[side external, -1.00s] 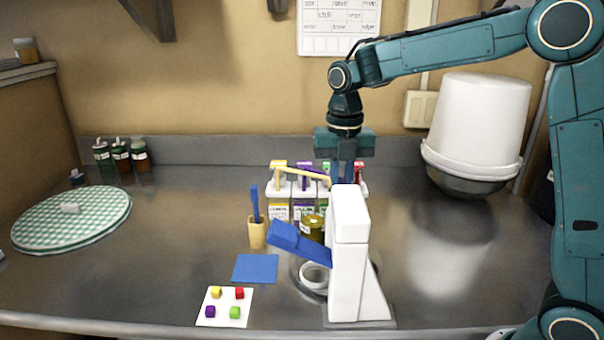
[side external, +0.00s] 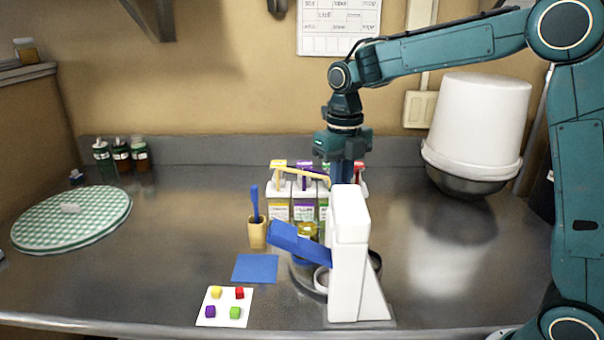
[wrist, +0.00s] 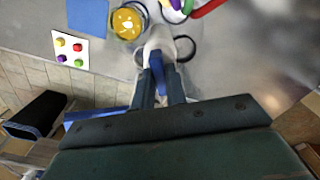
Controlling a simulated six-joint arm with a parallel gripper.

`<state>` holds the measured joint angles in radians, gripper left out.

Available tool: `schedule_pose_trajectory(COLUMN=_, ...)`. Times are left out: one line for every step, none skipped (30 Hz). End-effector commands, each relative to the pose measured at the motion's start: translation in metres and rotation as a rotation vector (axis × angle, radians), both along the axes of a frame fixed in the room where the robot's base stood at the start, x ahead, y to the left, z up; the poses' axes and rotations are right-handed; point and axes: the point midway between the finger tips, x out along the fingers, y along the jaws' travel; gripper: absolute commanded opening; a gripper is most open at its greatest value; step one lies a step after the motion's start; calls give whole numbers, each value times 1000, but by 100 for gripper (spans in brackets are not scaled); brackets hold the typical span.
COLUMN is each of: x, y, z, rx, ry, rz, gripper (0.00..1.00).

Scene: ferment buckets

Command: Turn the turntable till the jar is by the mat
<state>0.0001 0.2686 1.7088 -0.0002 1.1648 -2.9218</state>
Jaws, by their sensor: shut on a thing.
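The grey turntable (side external: 311,291) is partly hidden behind a white stand with a tilted blue panel (side external: 300,243). On it, the gold-lidded jar (side external: 307,229) shows over and below the panel; its lid (wrist: 127,22) is clear in the wrist view. The blue mat (side external: 255,268) lies left of the turntable, close to the jar but with a small gap. My gripper (wrist: 162,63) points down behind the white stand (side external: 350,270), its fingers close together. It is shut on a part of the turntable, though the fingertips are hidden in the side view.
A white card (side external: 225,307) with coloured cubes lies in front. The counter at right is mostly clear.

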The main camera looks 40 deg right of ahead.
Motion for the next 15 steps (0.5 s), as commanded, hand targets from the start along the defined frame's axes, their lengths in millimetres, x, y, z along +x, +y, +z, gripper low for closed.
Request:
schedule_pose_trajectory(x=1, y=0, z=2, rx=0, ry=-4, rz=17, gripper=0)
schedule_pose_trajectory(x=1, y=0, z=2, rx=0, ry=-4, rz=26, gripper=0)
schedule_pose_trajectory(x=1, y=0, z=2, rx=0, ry=-4, rz=38, gripper=0)
schedule_pose_trajectory(x=1, y=0, z=2, rx=0, ry=-4, rz=46, gripper=0)
schedule_pose_trajectory(x=1, y=0, z=2, rx=0, ry=-4, rz=53, gripper=0)
schedule_pose_trajectory(x=1, y=0, z=2, rx=0, ry=-4, rz=61, gripper=0)
schedule_pose_trajectory(x=1, y=0, z=2, rx=0, ry=-4, rz=66, gripper=0)
schedule_pose_trajectory(x=1, y=0, z=2, rx=0, ry=-4, rz=72, gripper=0)
schedule_pose_trajectory(x=1, y=0, z=2, rx=0, ry=-5, rz=77, gripper=0)
schedule_pose_trajectory(x=1, y=0, z=2, rx=0, ry=-5, rz=80, gripper=0)
schedule_pose_trajectory(x=1, y=0, z=2, rx=0, ry=-5, rz=83, gripper=0)
schedule_pose_trajectory(x=1, y=0, z=2, rx=0, ry=-5, rz=85, gripper=0)
schedule_pose_trajectory(x=1, y=0, z=2, rx=0, ry=-5, rz=87, gripper=0)
schedule_pose_trajectory(x=1, y=0, z=2, rx=0, ry=-5, rz=88, gripper=0)
schedule_pose_trajectory(x=1, y=0, z=2, rx=0, ry=-5, rz=89, gripper=0)
